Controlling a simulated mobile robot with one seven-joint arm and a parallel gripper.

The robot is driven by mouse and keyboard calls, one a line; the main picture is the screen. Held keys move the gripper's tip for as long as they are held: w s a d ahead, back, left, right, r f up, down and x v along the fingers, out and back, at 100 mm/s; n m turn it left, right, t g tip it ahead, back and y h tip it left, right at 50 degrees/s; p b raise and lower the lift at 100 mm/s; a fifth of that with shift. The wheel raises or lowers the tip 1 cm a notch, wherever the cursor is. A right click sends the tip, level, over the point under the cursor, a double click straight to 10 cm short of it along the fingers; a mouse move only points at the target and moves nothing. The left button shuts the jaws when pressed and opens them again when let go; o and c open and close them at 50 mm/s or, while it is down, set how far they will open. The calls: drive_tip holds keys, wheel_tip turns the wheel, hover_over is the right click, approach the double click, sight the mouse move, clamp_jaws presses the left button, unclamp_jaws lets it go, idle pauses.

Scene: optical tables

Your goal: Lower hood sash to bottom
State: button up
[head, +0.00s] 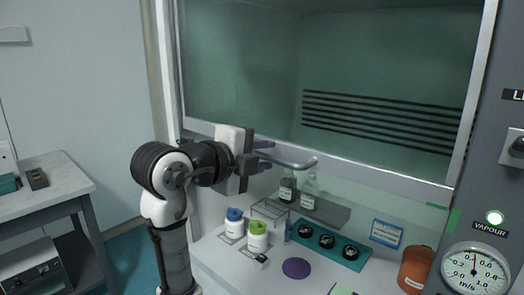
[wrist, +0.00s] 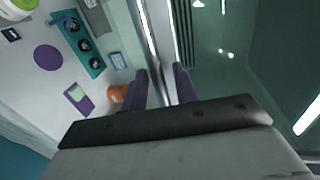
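The hood sash is a large glass pane (head: 330,85) in a pale metal frame, raised above the bench, with an open gap under its bottom rail (head: 390,180). A grey bar handle (head: 300,163) sticks out from the rail near its left part. My gripper (head: 262,155) is at the left end of this handle, with its purple fingers above and below the bar. In the wrist view my gripper (wrist: 162,85) has its fingers apart, with pale metal strips of the sash (wrist: 150,35) running between them. Whether either finger touches the handle is hidden.
A dial gauge (head: 474,274) is at right; a side table (head: 55,185) is at left.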

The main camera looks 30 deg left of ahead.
clamp_jaws()
drive_tip(key=shift+w+f, duration=0.1)
drive_tip(key=shift+f, duration=0.05)
